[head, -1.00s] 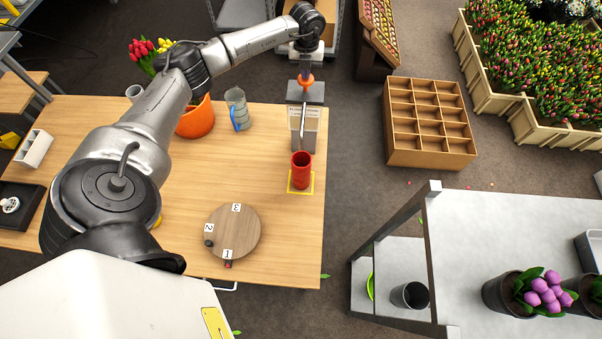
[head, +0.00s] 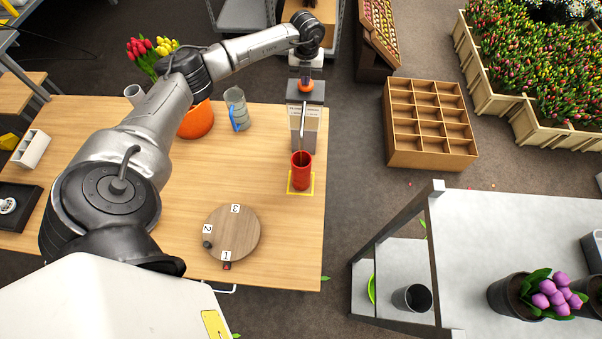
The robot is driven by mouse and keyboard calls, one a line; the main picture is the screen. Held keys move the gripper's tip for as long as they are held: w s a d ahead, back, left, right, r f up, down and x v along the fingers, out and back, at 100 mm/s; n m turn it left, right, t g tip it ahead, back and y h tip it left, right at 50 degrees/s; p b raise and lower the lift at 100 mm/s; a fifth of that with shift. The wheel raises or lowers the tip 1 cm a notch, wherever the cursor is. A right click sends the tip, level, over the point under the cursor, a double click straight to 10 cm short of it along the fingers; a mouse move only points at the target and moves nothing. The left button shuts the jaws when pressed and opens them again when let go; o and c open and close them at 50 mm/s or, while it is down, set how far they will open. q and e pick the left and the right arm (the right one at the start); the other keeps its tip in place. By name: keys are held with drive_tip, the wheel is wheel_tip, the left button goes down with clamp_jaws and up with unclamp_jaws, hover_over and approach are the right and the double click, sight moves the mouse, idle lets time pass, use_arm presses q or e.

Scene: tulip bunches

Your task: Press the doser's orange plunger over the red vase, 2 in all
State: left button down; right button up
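The doser stands at the right end of the wooden table, with a dark grey top (head: 318,97) and a pale body. Its orange plunger (head: 305,87) sits low, close against the dark top. My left gripper (head: 306,77) points down directly over the plunger; its fingers look closed together and seem to touch the plunger's top. The doser's thin spout reaches over the red vase (head: 302,173), which stands upright in a yellow square outline (head: 291,189) on the table. The inside of the vase cannot be made out. My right gripper is out of view.
A glass jug with a blue handle (head: 238,110) and an orange pot (head: 197,121) stand left of the doser. A round wooden board (head: 232,233) with number tags lies nearer. A compartment box (head: 428,123) stands on the floor to the right.

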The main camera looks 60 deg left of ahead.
use_arm(q)
wheel_tip(320, 180, up, 8)
drive_tip(key=p, duration=0.6)
idle(0.9)
